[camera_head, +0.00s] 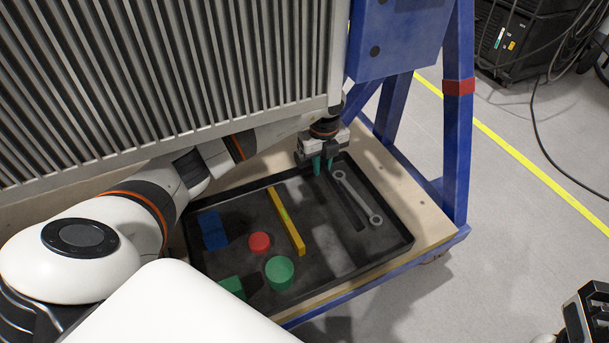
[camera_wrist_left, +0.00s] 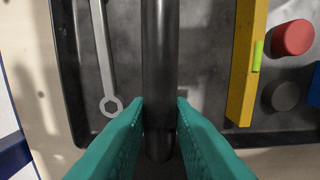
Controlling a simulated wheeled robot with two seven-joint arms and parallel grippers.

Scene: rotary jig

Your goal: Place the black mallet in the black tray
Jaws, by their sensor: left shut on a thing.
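The black tray (camera_head: 378,251) lies on the lower shelf of the blue frame. My left gripper (camera_head: 323,166) reaches over its far end, pointing down. Its teal fingers (camera_wrist_left: 158,118) are shut on the black mallet (camera_wrist_left: 158,60), on the round bar between them. The bar runs lengthwise over the tray, between the wrench and the yellow bar; its far end is out of the wrist view. A dark bar shape shows below the fingers in the head view. I cannot tell whether the mallet touches the tray floor. My right gripper (camera_head: 588,316) is partly in view at the bottom right.
The tray also holds a grey wrench (camera_head: 358,199), a yellow bar (camera_head: 287,222), a red cylinder (camera_head: 259,242), a green cylinder (camera_head: 279,272) and a blue block (camera_head: 212,230). A ribbed panel (camera_head: 160,75) stands above my left arm. Blue posts (camera_head: 457,130) rise at the right.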

